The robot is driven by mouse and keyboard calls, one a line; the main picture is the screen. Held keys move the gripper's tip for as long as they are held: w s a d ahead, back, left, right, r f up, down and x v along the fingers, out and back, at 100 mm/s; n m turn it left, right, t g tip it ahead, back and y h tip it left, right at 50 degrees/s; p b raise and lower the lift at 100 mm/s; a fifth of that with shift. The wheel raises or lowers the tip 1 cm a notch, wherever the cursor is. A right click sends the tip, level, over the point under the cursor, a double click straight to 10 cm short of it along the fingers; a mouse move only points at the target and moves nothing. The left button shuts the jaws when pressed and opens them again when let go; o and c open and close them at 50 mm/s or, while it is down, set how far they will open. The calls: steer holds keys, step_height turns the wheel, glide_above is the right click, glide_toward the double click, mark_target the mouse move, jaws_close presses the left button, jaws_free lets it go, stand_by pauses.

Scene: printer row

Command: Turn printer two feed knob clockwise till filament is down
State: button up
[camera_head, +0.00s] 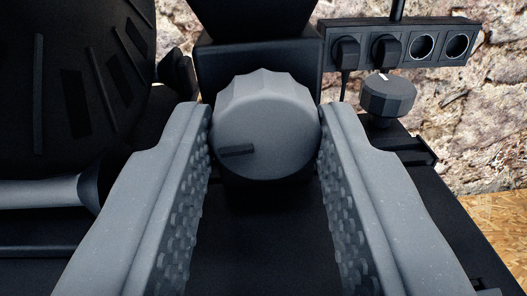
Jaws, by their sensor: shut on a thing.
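A grey ridged feed knob (268,115) faces me in the middle of the view, with a dark marker line on its lower left face. My gripper (265,135) has one finger on each side of the knob, and the fingertips press on its left and right sides. The knob sits in front of a black housing (222,60). I cannot see a filament or a printer number in this view.
A smaller dark faceted knob (388,97) with a white mark stands at the right. A black power strip (401,45) with plugs is behind it. A large black spool-like part (85,60) fills the left. A rough stone wall (490,120) is at the back.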

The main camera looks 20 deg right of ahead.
steer(key=shift+r+m, duration=0.1)
steer(key=shift+m, duration=1.2)
steer(key=o, duration=1)
steer(key=shift+c, duration=0.2)
steer(key=shift+s, duration=0.1)
steer(key=v, duration=1.3)
steer(key=shift+s+p, duration=0.3)
steer(key=shift+p, duration=0.05)
steer(key=shift+a, duration=0.1)
